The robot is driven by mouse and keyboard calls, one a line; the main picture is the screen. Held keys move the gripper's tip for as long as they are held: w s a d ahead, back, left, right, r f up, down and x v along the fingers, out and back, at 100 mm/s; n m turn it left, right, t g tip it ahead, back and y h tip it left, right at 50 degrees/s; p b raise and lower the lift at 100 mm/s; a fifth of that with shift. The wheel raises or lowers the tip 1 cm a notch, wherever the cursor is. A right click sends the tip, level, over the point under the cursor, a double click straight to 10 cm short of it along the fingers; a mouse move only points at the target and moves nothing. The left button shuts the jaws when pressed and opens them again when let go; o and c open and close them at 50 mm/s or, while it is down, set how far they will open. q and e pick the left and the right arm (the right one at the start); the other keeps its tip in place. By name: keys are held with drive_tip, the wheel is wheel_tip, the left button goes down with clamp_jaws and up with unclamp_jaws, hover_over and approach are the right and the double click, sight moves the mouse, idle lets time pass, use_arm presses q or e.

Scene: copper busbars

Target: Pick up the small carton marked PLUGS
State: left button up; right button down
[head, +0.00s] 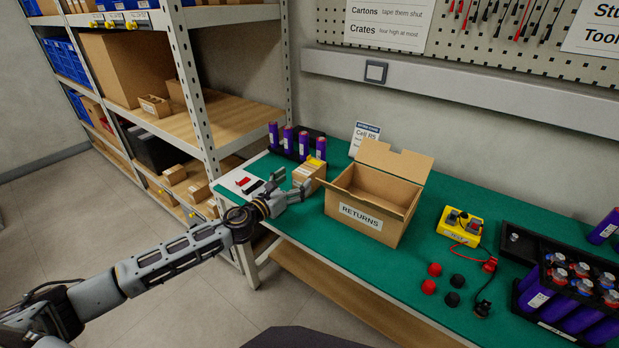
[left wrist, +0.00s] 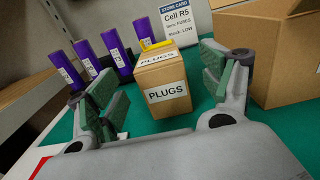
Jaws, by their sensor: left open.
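The small carton marked PLUGS (left wrist: 163,84) stands upright on the green table, closed, with a yellow item on its top. In the left wrist view it sits ahead of my left gripper (left wrist: 160,105), between the lines of its two fingers. In the head view the carton (head: 310,171) is just beyond the fingertips of my left gripper (head: 288,187). My left gripper is open and empty, its green-padded fingers spread to either side. A gap of table shows between carton and gripper. My right gripper is in neither view.
An open carton marked RETURNS (head: 368,197) stands close right of the PLUGS carton. Purple cells (head: 289,140) in a black holder stand behind it, with a store card (head: 365,136). A yellow box (head: 460,225) and loose caps lie farther right.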

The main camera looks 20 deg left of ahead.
sight(299, 177)
use_arm(q)
drive_tip(key=shift+x, duration=1.75)
drive_tip(key=shift+w, duration=0.1)
drive_tip(key=shift+f+b+x, duration=0.1)
drive_tip(key=shift+b+x, duration=0.15)
drive_tip(key=shift+x, duration=1)
drive_tip(key=shift+f+b+x, duration=0.15)
drive_tip(key=shift+b+x, duration=0.05)
drive_tip(key=shift+x, duration=1.1)
drive_tip(key=shift+c, duration=0.3)
drive_tip(key=shift+a, duration=0.1)
drive_tip(key=c, duration=1)
